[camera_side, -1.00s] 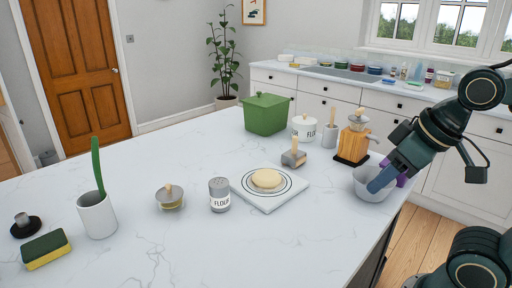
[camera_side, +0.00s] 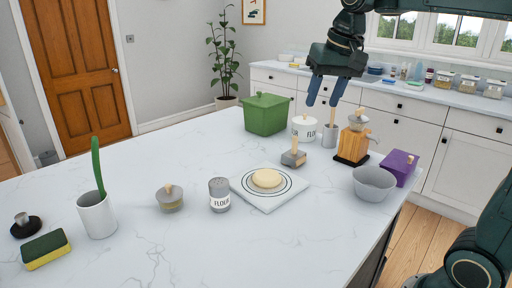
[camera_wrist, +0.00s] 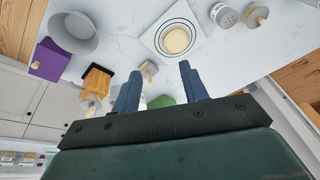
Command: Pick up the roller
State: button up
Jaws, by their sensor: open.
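A small grey tool with a wooden handle, which looks like the roller (camera_side: 293,158), stands on the white counter behind the round dough (camera_side: 267,178) on its board. It also shows in the wrist view (camera_wrist: 148,72), between the fingers near the left one. My gripper (camera_side: 322,104) is open and empty, fingers pointing down, well above the counter. In the side view it appears over the white canister (camera_side: 304,128) and the grey cup (camera_side: 330,138). The wrist view shows both blue fingers (camera_wrist: 160,70) spread apart. Nothing hides the roller's handle in the side view.
The wooden grinder (camera_side: 352,146), grey bowl (camera_side: 374,183) and purple box (camera_side: 401,166) stand to the right. A green pot (camera_side: 266,114) stands behind. The flour shaker (camera_side: 219,195) and a small tin (camera_side: 170,199) are to the left. The counter's front middle is clear.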

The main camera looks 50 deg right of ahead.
jog(key=w+d+f+m+g, duration=0.2)
jog(key=w+d+m, duration=0.2)
jog(key=w+d, duration=0.6)
jog(key=m+g, duration=0.1)
jog(key=m, duration=0.4)
send_over(294, 153)
jog(key=d, duration=0.1)
notch_tip(294, 153, down, 8)
jog(key=shift+w+y, duration=0.3)
jog(key=shift+w, duration=0.05)
jog(key=shift+f, duration=0.15)
jog(key=shift+f, duration=4.2)
jog(key=shift+s+f, duration=0.1)
jog(key=shift+f, duration=2.5)
